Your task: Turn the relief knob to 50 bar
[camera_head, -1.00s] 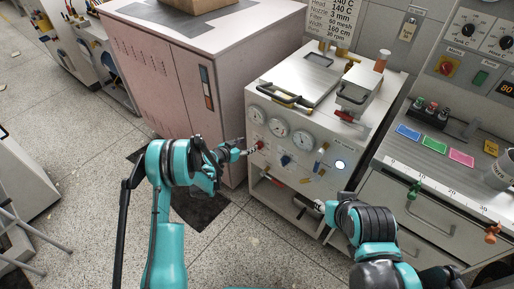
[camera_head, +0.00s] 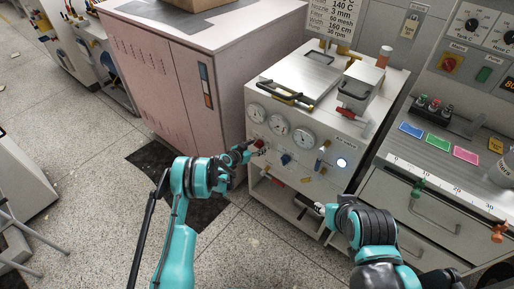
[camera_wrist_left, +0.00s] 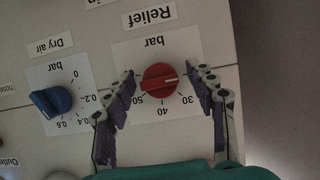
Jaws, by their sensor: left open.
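The red relief knob (camera_wrist_left: 157,84) sits on a white scale plate marked 50, 40 and 30, which appears upside down in the left wrist view. A pale line runs roughly across the knob, away from the 40; which end is the pointer is hard to tell. My left gripper (camera_wrist_left: 162,86) is open, with one finger on each side of the knob; contact is not clear. In the head view, my left gripper (camera_head: 252,150) is at the machine's front panel and partly covers the red knob. My right gripper (camera_head: 317,208) is low before the machine, its jaws too small to read.
A blue dry air knob (camera_wrist_left: 52,100) is beside the left finger in the wrist view. Round gauges (camera_head: 279,125) line the panel above the knobs. A pink cabinet (camera_head: 175,85) stands left of the machine, and a drawer bench (camera_head: 425,205) stands right.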

